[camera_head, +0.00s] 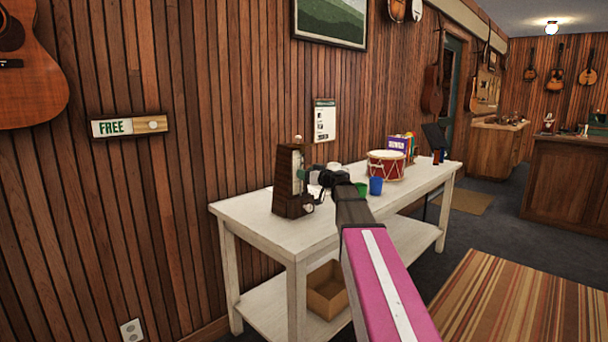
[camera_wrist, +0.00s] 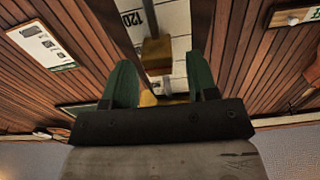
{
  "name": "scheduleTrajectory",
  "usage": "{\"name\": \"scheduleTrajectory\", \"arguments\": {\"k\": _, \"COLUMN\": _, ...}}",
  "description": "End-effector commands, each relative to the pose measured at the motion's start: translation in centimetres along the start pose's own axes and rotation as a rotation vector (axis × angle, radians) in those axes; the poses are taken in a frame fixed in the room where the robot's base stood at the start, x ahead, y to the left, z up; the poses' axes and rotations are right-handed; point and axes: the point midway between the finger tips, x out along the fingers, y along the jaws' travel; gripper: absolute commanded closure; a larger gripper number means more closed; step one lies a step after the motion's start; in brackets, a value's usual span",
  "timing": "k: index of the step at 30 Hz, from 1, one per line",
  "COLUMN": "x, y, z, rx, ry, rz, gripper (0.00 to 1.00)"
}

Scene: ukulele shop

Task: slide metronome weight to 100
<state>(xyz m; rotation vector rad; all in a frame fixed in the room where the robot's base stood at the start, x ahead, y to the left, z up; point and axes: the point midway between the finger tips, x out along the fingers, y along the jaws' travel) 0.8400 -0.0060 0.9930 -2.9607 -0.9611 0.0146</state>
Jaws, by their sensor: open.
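The wooden metronome (camera_head: 287,199) stands upright at the near left end of the white table (camera_head: 245,208). My gripper (camera_head: 304,173) reaches to its front face. In the wrist view, my gripper (camera_wrist: 159,62) is open, with one green finger on each side of the metronome's rod. A brass-coloured block, apparently the weight (camera_wrist: 157,50), sits on the rod just beyond the fingertips, between their lines. The white scale plate (camera_wrist: 173,20) shows the number 120 beside the rod. Other scale marks are too small or hidden. I cannot tell whether the fingers touch the weight.
A green cup (camera_head: 361,189), a blue cup (camera_head: 376,186) and a red drum (camera_head: 386,165) stand farther along the table. A cardboard box (camera_head: 328,291) is on the lower shelf. The wood-panelled wall (camera_head: 170,200) runs close behind. A striped rug (camera_head: 520,305) lies on open floor at right.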

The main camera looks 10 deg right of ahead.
Motion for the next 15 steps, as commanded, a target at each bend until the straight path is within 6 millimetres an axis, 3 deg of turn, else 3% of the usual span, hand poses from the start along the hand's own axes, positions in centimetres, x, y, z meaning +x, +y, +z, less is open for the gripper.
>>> {"name": "scheduleTrajectory", "arguments": {"k": 9, "x": -6.3, "y": -0.2, "z": 0.1, "rx": 0.0, "ry": 0.0, "rz": 0.001, "gripper": 0.47}}
{"name": "scheduleTrajectory", "arguments": {"k": 15, "x": -8.6, "y": -0.1, "z": 0.0, "rx": 0.0, "ry": 0.0, "rz": 0.0, "gripper": 0.47}}
